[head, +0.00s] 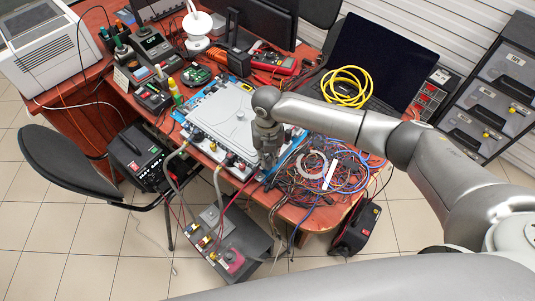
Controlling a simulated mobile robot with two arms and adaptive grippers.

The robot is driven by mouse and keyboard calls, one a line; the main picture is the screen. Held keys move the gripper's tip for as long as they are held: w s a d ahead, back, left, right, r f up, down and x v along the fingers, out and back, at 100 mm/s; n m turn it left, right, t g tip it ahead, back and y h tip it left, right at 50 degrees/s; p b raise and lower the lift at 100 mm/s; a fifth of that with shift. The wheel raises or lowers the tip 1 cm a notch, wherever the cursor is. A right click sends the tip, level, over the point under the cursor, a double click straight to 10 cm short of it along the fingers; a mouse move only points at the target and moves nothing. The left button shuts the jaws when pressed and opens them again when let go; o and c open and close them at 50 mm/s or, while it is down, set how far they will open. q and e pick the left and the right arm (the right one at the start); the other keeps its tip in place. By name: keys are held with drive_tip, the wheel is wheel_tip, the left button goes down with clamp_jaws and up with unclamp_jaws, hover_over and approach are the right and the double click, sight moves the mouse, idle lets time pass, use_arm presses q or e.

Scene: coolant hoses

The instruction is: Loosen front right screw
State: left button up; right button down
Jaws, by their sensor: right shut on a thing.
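A flat grey unit (215,115) with a light cover lies on the red-brown desk, with hoses and connectors along its front edge. My right gripper (268,163) points down at the unit's front right corner. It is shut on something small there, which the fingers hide. The front right screw itself cannot be made out at this size. My left gripper does not show.
Tangled blue, red and black wires (318,172) lie right of the unit. A box with buttons (228,240) hangs below the front edge. A black chair (68,160) stands at left.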

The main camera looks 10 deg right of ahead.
sight(268, 158)
drive_tip(key=shift+w+r, duration=0.1)
idle(0.3)
drive_tip(key=c, duration=1.7)
unclamp_jaws()
drive_tip(key=shift+o, duration=0.2)
wheel_tip(268, 158, up, 12)
